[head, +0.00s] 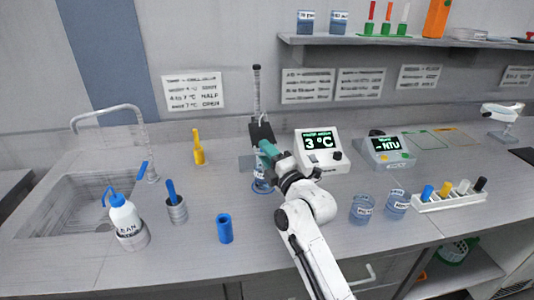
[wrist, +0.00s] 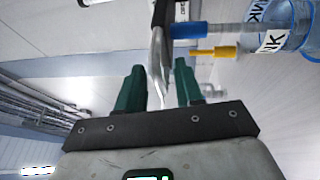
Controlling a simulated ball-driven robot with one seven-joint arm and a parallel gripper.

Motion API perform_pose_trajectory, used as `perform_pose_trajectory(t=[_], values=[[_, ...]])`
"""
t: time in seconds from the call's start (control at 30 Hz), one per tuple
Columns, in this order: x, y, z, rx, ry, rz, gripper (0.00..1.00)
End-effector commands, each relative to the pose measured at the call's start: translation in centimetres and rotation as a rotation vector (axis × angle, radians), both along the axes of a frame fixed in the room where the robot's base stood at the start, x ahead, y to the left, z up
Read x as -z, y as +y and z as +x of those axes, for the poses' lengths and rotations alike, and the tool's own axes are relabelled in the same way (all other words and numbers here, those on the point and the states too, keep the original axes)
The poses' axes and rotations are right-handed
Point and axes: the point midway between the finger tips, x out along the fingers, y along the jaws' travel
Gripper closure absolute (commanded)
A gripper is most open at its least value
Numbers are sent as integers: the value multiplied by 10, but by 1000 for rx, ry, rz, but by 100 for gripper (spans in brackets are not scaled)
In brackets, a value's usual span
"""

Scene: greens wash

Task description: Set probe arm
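The probe stand's dark post (head: 257,90) rises left of the white meter reading 3 °C (head: 320,150). A black holder (head: 260,131) sits on the post. My gripper (head: 265,150) is at this holder, its teal fingers hiding part of it. In the wrist view my gripper's fingers (wrist: 155,75) stand apart on either side of a thin grey and dark piece (wrist: 158,45), seemingly the probe arm. Contact is not clear. The beaker also shows below my gripper in the head view (head: 262,185).
A second meter reading NTU (head: 388,150), two beakers (head: 362,209) (head: 397,204) and a vial rack (head: 450,200) stand to the right. A yellow bottle (head: 198,150), blue cylinder (head: 225,229), wash bottle (head: 123,214) and sink (head: 85,195) are left. A shelf (head: 400,40) hangs above.

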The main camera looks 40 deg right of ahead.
Motion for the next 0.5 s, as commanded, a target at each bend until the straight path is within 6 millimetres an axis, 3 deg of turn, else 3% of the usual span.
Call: perform_pose_trajectory(t=[0.37,0.5], values=[[0,0,0,0,1,0,100],[0,0,0,0,1,0,100]])
